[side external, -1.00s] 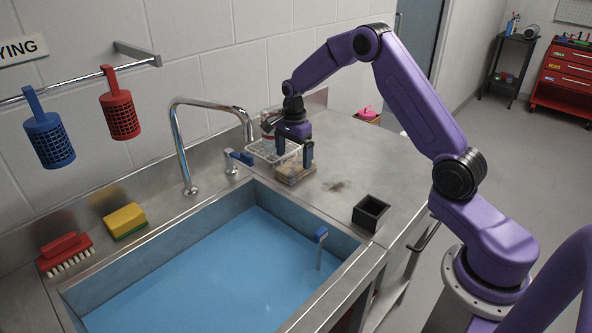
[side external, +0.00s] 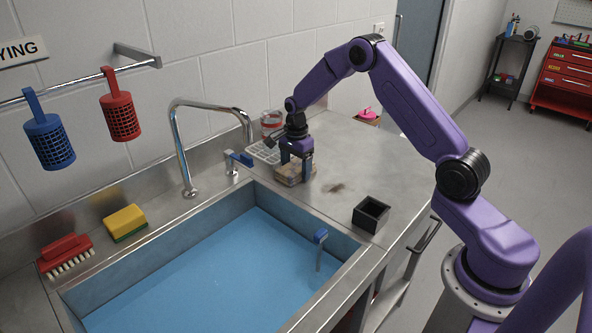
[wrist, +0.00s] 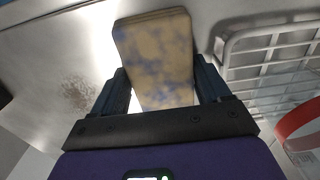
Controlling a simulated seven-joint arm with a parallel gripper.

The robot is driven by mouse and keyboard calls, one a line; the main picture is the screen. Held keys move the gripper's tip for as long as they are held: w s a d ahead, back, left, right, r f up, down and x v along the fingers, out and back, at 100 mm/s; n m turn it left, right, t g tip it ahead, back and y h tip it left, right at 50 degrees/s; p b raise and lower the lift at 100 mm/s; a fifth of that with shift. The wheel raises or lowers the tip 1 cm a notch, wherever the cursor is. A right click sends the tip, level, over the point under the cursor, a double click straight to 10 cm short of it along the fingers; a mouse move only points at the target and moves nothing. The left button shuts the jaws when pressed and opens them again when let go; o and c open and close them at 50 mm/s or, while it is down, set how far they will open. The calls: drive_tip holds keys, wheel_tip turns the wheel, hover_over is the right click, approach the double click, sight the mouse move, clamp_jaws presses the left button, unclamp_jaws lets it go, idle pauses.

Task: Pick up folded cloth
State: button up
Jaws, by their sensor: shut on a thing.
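The folded cloth (side external: 288,177) is a tan, layered pad on the steel counter, beyond the far right corner of the sink. In the wrist view the cloth (wrist: 157,55) shows tan with bluish-grey stains. My gripper (side external: 296,172) points down over it with a finger on either side. In the wrist view my gripper (wrist: 164,85) is shut on the cloth, its dark blue fingers against the two sides. The cloth appears to rest on the counter; I cannot tell whether there is any gap beneath it.
A white wire rack (side external: 264,152) stands just behind-left of the cloth, with a red-banded clear jar (side external: 271,124) by it. The blue-handled tap lever (side external: 240,158) and faucet (side external: 190,150) are to the left. A black square holder (side external: 371,214) sits at right.

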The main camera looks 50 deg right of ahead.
drive_tip(key=shift+r, duration=0.55)
wheel_tip(320, 180, up, 2)
drive_tip(key=shift+r, duration=0.1)
drive_tip(key=s+a+r, duration=0.3)
drive_tip(key=s+r, duration=0.7)
drive_tip(key=s, duration=0.3)
drive_tip(key=n, duration=0.7)
hover_over(276, 269)
drive_tip(key=d, duration=0.1)
wheel_tip(276, 269, down, 8)
drive_tip(key=f, duration=0.1)
drive_tip(key=shift+d+f, duration=0.15)
drive_tip(key=shift+f, duration=9.25)
drive_tip(key=shift+a, duration=0.6)
